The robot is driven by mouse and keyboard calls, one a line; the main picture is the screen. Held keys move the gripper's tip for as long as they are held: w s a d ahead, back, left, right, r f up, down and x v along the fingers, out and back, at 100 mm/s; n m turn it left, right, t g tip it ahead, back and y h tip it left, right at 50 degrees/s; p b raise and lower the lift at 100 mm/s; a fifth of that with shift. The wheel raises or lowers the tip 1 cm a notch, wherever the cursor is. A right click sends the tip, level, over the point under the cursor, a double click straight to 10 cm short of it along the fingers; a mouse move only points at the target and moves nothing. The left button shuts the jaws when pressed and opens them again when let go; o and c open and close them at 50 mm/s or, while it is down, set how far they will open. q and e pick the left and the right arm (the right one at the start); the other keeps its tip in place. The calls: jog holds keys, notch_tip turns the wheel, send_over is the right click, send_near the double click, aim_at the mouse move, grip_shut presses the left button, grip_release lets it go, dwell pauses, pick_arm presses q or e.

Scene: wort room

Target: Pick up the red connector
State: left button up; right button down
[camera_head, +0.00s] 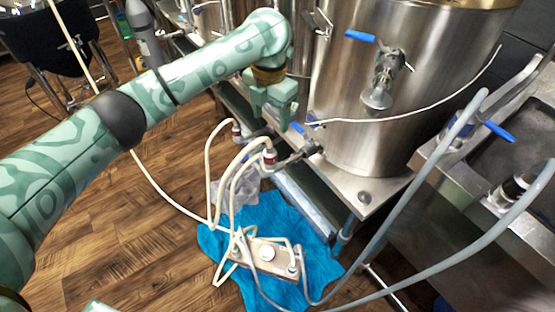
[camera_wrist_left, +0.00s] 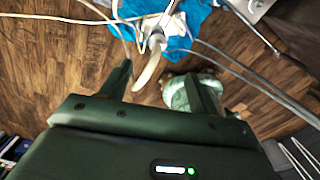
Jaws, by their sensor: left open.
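Two red connectors on pale hoses show in the head view. One red connector (camera_head: 270,157) sits at a valve under the big steel kettle, and another red connector (camera_head: 237,130) is farther back to the left. I cannot tell which is meant. My left gripper (camera_head: 284,118) is above and close to the nearer one, pointing down. In the left wrist view its two dark green fingers (camera_wrist_left: 163,82) are apart, with a pale hose (camera_wrist_left: 147,72) seen between them. No red connector is clear in that view. My right gripper is not in view.
The steel kettle (camera_head: 420,110) with blue-handled valves stands on a metal frame beside the gripper. A pump (camera_head: 268,252) with pale hoses lies on a blue cloth (camera_head: 225,262). Grey hoses (camera_head: 410,195) cross at the right. The wooden floor (camera_head: 120,240) at left is mostly clear.

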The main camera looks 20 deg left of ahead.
aim_at(271, 147)
pick_arm(q)
notch_tip(271, 147, down, 11)
jog(key=b, duration=0.6)
jog(key=shift+f, duration=0.3)
notch_tip(271, 147, down, 2)
jog(key=shift+a+f+b, duration=0.1)
jog(key=shift+a+b, duration=0.05)
jog(key=shift+b, duration=0.95)
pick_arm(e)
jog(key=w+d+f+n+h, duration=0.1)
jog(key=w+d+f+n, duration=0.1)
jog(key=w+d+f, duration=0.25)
pick_arm(q)
notch_tip(271, 147, down, 3)
jog(key=shift+w+a+r+b, duration=0.1)
jog(key=shift+w+r+b, duration=0.1)
jog(key=shift+b, duration=0.9)
jog(key=c, duration=1.1)
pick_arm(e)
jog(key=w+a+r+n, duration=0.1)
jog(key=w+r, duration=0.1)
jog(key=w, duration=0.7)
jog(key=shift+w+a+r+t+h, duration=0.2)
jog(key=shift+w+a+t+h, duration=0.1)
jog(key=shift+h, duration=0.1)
